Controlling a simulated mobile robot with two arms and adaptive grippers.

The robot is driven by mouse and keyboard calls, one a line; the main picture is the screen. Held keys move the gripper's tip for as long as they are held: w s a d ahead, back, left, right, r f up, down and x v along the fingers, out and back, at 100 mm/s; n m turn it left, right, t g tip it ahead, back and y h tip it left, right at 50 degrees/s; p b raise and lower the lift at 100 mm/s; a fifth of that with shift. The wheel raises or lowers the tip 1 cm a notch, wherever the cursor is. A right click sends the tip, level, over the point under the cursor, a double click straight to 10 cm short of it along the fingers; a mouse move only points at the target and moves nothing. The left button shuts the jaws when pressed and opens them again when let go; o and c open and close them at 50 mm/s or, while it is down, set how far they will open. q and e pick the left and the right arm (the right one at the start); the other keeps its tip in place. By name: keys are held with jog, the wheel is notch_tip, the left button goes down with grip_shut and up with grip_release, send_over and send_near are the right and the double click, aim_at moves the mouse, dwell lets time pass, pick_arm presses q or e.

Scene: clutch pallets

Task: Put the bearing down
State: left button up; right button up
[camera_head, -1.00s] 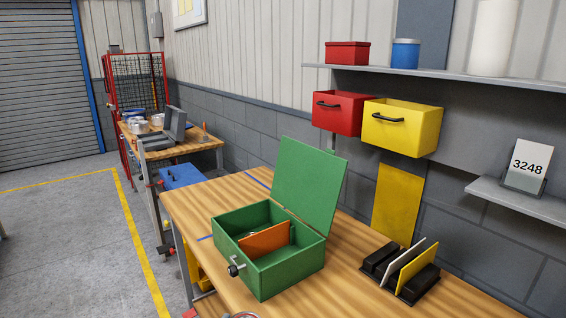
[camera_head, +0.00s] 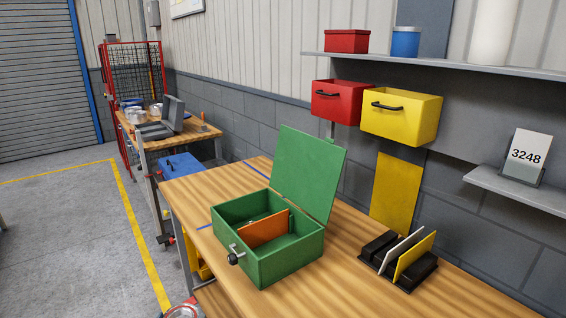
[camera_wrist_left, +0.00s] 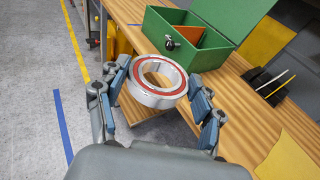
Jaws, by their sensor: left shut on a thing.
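The bearing is a silver ring with a red inner band; it fills the middle of the left wrist view (camera_wrist_left: 157,98). My left gripper (camera_wrist_left: 159,76) is shut on it, with a finger on either side of the ring. In the head view only the top of the bearing (camera_head: 184,312) shows at the bottom edge. It is in front of the wooden table (camera_head: 345,262), near its front edge. The gap between bearing and table cannot be judged. My right gripper is in neither view.
An open green box (camera_head: 285,266) with an orange divider (camera_head: 264,229) stands on the table. A black rack (camera_head: 411,278) with white and yellow plates is right of it. The tabletop between them is clear. Another bench (camera_head: 205,146) stands farther back.

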pick_arm(q)
jog(key=shift+d+r, duration=0.1)
jog(key=w+d+f+m+g+h, duration=0.1)
jog(key=d+f+m+h, duration=0.1)
jog(key=d, duration=0.5)
jog(key=w+d+f+m+g+h, duration=0.1)
jog(key=w+d+f+m+h, duration=0.1)
jog(key=d+h, duration=0.4)
jog(key=shift+d+f+m, duration=0.6)
jog(key=shift+m, duration=0.6)
